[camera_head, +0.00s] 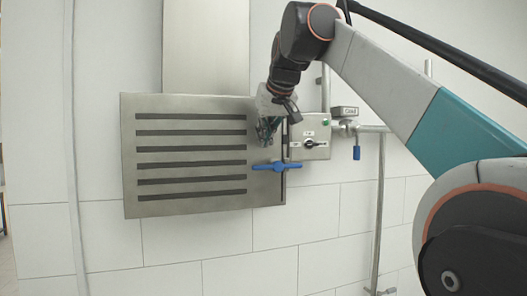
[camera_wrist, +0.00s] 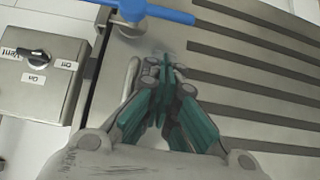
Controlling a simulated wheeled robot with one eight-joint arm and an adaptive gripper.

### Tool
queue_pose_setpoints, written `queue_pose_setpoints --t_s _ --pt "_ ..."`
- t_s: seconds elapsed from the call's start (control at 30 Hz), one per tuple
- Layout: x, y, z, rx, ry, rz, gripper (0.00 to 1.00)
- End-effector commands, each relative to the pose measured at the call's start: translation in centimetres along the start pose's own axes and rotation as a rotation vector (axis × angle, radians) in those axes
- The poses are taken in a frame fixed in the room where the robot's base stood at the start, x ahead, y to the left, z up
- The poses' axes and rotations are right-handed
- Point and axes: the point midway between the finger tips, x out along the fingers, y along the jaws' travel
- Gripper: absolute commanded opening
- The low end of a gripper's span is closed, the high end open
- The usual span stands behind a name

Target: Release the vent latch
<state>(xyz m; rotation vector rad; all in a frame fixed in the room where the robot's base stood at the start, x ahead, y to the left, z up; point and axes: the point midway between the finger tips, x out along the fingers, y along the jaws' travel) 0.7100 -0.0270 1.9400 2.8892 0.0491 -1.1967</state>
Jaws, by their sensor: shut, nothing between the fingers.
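The vent is a grey metal panel with dark horizontal slots (camera_head: 190,208) on the wall in the head view. A blue latch handle (camera_head: 277,166) lies level across the panel's lower right edge. It also shows at the top of the wrist view (camera_wrist: 160,12), partly cut off by the frame. My gripper (camera_head: 267,138) is in front of the panel's right edge, above the blue handle in the head view. In the wrist view the fingertips (camera_wrist: 165,66) are together and empty, with a visible gap to the handle.
A metal box with a black knob (camera_head: 309,144) stands just right of the vent; its labels read "Vent" and "On" in the wrist view. A small metal pull handle (camera_wrist: 131,78) is beside my fingers. A pipe with a blue valve lever (camera_head: 357,153) is further right.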

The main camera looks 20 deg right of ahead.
Motion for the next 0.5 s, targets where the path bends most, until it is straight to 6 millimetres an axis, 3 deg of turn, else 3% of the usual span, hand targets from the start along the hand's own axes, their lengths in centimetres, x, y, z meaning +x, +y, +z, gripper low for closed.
queue_pose_setpoints --t_s 0.2,0.5 --pt "2.1 0.0 1.7 0.000 0.000 0.000 0.00" --pt "3.2 0.0 2.8 0.001 0.000 0.000 0.00"
